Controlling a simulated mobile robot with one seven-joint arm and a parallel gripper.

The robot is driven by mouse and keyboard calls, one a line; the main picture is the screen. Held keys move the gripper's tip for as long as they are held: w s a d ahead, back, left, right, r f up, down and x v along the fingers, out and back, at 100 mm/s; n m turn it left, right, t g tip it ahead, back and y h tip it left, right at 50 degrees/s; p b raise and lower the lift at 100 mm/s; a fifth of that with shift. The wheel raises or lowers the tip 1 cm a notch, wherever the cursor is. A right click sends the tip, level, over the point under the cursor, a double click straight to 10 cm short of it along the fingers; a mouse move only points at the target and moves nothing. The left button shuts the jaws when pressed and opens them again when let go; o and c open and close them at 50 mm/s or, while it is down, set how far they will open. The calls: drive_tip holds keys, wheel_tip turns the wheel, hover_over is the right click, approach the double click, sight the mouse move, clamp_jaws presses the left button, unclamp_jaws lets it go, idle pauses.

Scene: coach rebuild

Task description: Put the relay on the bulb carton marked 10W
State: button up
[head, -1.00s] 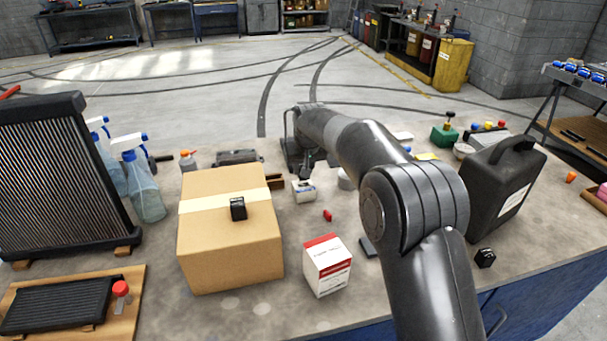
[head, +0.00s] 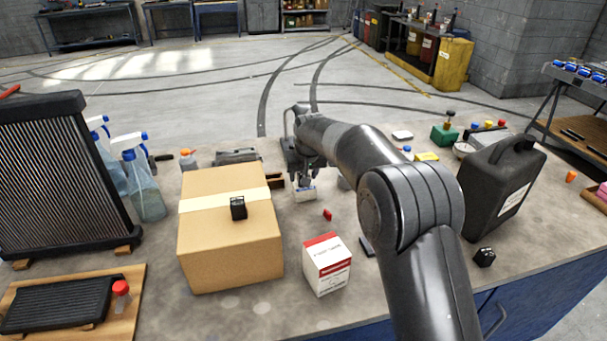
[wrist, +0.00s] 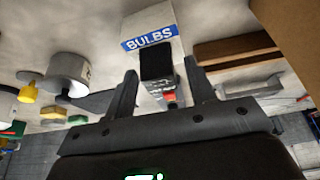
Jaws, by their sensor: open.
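The white carton with a blue BULBS label (wrist: 148,36) stands in the middle of the bench; it also shows in the head view (head: 304,196). No 10W mark is readable. A black, block-shaped relay (wrist: 156,60) is at the carton's top, between my gripper's fingertips in the wrist view. It appears to rest on the carton, but the contact underneath is hidden. My gripper (wrist: 160,82) is open, with a finger on either side of the relay. In the head view my gripper (head: 305,178) is low over the carton.
A large cardboard box (head: 230,250) stands left of the carton, with another black block (head: 238,208) on top. A third black block (head: 485,257) lies at front right. A red-topped white carton (head: 327,267) and a small red piece (head: 327,214) are nearby. A black canister (head: 503,185) stands right.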

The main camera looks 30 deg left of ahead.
drive_tip(key=shift+r, duration=0.1)
drive_tip(key=v, duration=1.2)
drive_tip(key=s+d+r+m+t, duration=0.1)
drive_tip(key=s+d+r, duration=0.15)
drive_tip(key=d, duration=0.85)
drive_tip(key=s+d+r+m+h, duration=0.15)
drive_tip(key=d+r, duration=0.25)
drive_tip(key=d, duration=0.8)
drive_tip(key=s+d+r+m+t, duration=0.15)
drive_tip(key=d+r, duration=0.25)
drive_tip(key=d, duration=0.7)
drive_tip(key=s+d+f+m+h, duration=0.1)
drive_tip(key=s+d+f, duration=0.3)
drive_tip(key=s+d, duration=0.5)
drive_tip(key=s+d+f+m, duration=0.4)
drive_tip(key=s+d, duration=0.6)
drive_tip(key=s, duration=0.2)
drive_tip(key=shift+s+d+h, duration=0.15)
drive_tip(key=shift+s+h, duration=0.2)
